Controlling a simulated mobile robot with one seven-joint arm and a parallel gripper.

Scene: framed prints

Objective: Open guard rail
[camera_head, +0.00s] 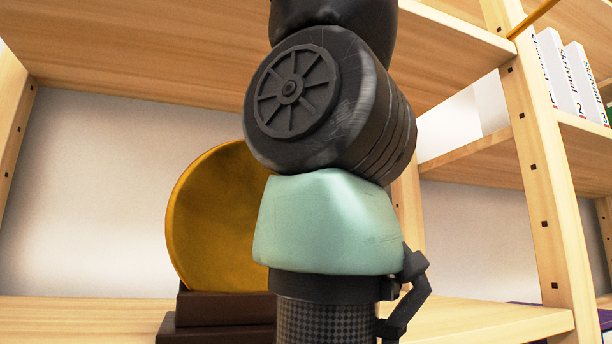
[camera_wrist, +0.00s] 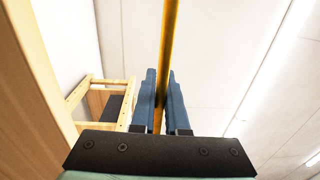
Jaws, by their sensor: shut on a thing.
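The guard rail is a thin yellow-orange bar. In the wrist view the guard rail (camera_wrist: 170,50) runs from the top edge down between the two blue fingers of my gripper (camera_wrist: 162,100). The gripper is shut on the bar. In the head view a short piece of the guard rail (camera_head: 534,18) shows at the top right, by a wooden shelf post. The gripper is out of the head view, where my arm fills the middle and hides part of the shelf.
A wooden shelf post (camera_head: 545,190) stands at the right. White books (camera_head: 568,75) sit on the right shelf. A round gold plate (camera_head: 215,225) on a dark base stands behind my arm on the lower shelf. In the wrist view a wooden panel (camera_wrist: 38,75) is close at left.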

